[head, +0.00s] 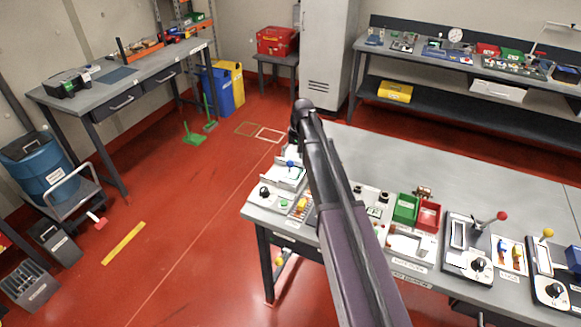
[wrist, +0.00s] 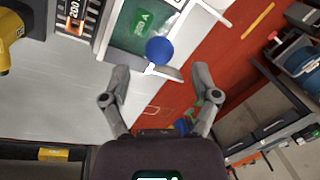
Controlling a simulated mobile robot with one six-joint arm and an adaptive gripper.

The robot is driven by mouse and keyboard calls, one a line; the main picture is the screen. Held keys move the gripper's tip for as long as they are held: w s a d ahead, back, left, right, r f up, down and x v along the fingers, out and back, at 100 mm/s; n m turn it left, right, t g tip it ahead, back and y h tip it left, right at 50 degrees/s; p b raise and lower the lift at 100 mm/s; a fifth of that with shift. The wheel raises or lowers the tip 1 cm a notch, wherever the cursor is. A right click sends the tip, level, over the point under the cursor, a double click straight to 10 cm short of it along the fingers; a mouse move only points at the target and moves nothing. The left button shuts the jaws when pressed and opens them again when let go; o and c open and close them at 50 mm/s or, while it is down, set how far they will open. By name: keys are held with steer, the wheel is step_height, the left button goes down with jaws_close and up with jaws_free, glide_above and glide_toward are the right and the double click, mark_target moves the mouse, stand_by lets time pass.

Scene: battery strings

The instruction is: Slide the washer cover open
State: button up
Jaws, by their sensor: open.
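A cover with a round blue knob (wrist: 159,50) lies over a shallow pale-walled tray (wrist: 103,33) in the wrist view. A green label is seen inside the tray; no washers can be made out. I cannot read the cover's name, so whether it is the washer cover is unsure. In the head view the blue knob (head: 290,163) is at the bench's left end, beside my arm. My gripper (wrist: 160,70) is open and empty, its two fingers spread on either side of the knob in the picture. Contact cannot be judged. My arm hides the gripper in the head view.
The grey bench (head: 350,150) also holds a green bin (head: 405,208), a red bin (head: 429,214) and a red-knobbed lever (head: 501,216) to the right. Red floor (head: 190,230) is open left of the bench.

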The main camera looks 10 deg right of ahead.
mark_target(291, 162)
steer(key=shift+a+f+b, duration=0.2)
steer(key=shift+f+b, duration=0.6)
steer(key=shift+f, duration=0.15)
steer(key=shift+a+f+b, duration=0.15)
steer(key=shift+f+b, duration=0.6)
steer(key=shift+f, duration=0.15)
jaws_close()
